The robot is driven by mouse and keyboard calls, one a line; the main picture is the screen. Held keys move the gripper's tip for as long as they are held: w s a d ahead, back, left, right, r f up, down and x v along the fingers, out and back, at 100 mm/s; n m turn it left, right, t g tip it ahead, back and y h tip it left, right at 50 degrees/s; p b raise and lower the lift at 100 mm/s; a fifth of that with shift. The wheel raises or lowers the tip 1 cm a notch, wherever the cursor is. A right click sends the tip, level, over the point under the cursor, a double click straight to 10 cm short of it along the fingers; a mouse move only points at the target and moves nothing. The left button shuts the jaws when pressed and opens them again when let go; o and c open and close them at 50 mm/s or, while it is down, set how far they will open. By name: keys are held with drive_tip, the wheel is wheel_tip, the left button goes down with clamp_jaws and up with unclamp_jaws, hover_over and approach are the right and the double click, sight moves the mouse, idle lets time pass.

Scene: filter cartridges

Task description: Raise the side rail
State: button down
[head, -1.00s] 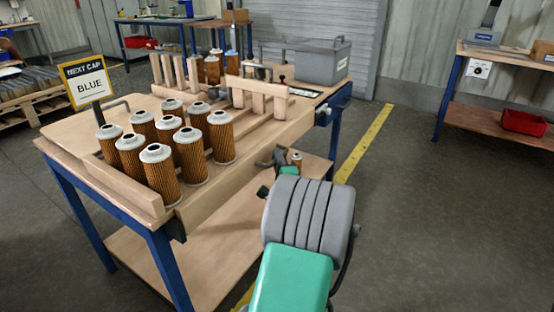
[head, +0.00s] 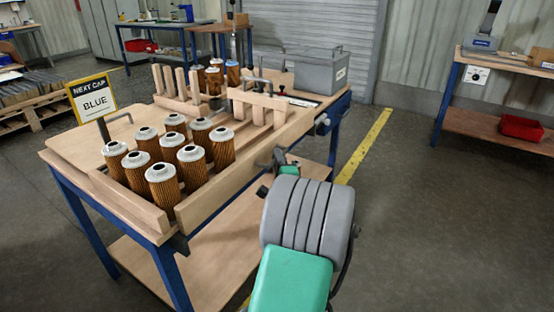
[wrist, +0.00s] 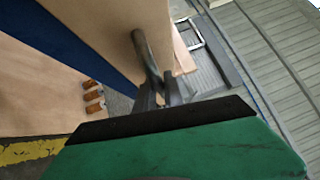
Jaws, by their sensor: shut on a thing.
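The side rail (head: 245,168) is a long pale wooden board along the near right edge of the workbench. It stands upright and hides the lower parts of the nearest filter cartridges (head: 193,168). My gripper (head: 279,157) is at the rail's outer face, partly hidden behind my wrist in the head view. In the wrist view my gripper (wrist: 160,92) is shut on a grey metal handle (wrist: 145,55) that sticks out from the wooden board (wrist: 110,30). The exact finger contact is partly hidden.
Several brown cartridges with pale caps stand behind the rail. A sign (head: 93,100) reads "NEXT CAP BLUE". Wooden racks (head: 262,103) and a grey box (head: 316,70) stand farther back on the bench. The floor right of the bench is clear, with a yellow line (head: 365,145).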

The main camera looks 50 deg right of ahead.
drive_tip(key=c, duration=1.7)
unclamp_jaws()
drive_tip(key=shift+r, duration=0.45)
drive_tip(key=shift+o, duration=1.2)
drive_tip(key=shift+f, duration=0.15)
drive_tip(key=v, duration=0.7)
drive_tip(key=shift+s+a+f, duration=0.15)
drive_tip(key=shift+s+a, duration=0.1)
drive_tip(key=shift+s, duration=0.05)
